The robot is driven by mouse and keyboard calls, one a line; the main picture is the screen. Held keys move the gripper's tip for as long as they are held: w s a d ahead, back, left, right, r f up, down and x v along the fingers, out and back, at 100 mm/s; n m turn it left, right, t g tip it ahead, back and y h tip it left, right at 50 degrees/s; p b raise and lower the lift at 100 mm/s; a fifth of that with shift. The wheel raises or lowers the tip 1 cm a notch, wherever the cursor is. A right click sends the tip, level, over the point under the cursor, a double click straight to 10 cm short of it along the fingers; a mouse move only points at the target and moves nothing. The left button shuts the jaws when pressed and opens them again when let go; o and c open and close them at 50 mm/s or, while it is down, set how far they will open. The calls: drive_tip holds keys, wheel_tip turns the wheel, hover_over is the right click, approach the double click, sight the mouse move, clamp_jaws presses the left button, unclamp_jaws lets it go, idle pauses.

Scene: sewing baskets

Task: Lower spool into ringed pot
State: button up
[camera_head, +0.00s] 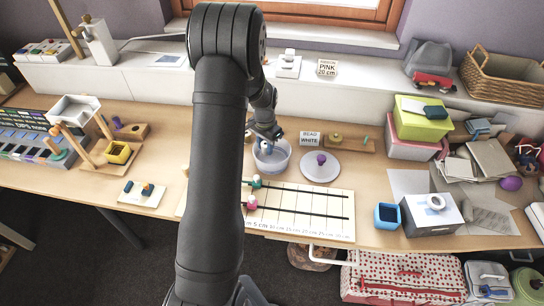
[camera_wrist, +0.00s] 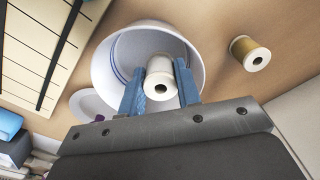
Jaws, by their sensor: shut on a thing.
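My gripper (camera_wrist: 159,88) is shut on a pale spool (camera_wrist: 163,74), with a blue finger on each side of it. The spool's holed end faces the wrist camera. The white pot (camera_wrist: 112,62) has blue rings showing on its inner wall, and its mouth lies around the spool in the wrist view. In the head view my gripper (camera_head: 267,142) is at the mouth of the pot (camera_head: 273,166). How deep the spool sits, and whether it touches the pot, I cannot tell. The pot's near wall is hidden behind my gripper in the wrist view.
A tan spool (camera_wrist: 250,53) stands apart on the table beside the pot. A round white lid (camera_head: 320,171) with a purple knob lies right of the pot. A "BEAD WHITE" card (camera_head: 310,138) stands behind. A lined board (camera_head: 315,211) lies in front.

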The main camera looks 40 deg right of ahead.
sight(265, 153)
drive_tip(key=shift+f, duration=2.2)
idle(0.7)
drive_tip(key=o, duration=1)
drive_tip(key=shift+o, duration=0.2)
wheel_tip(265, 153, up, 18)
drive_tip(key=shift+f, duration=0.25)
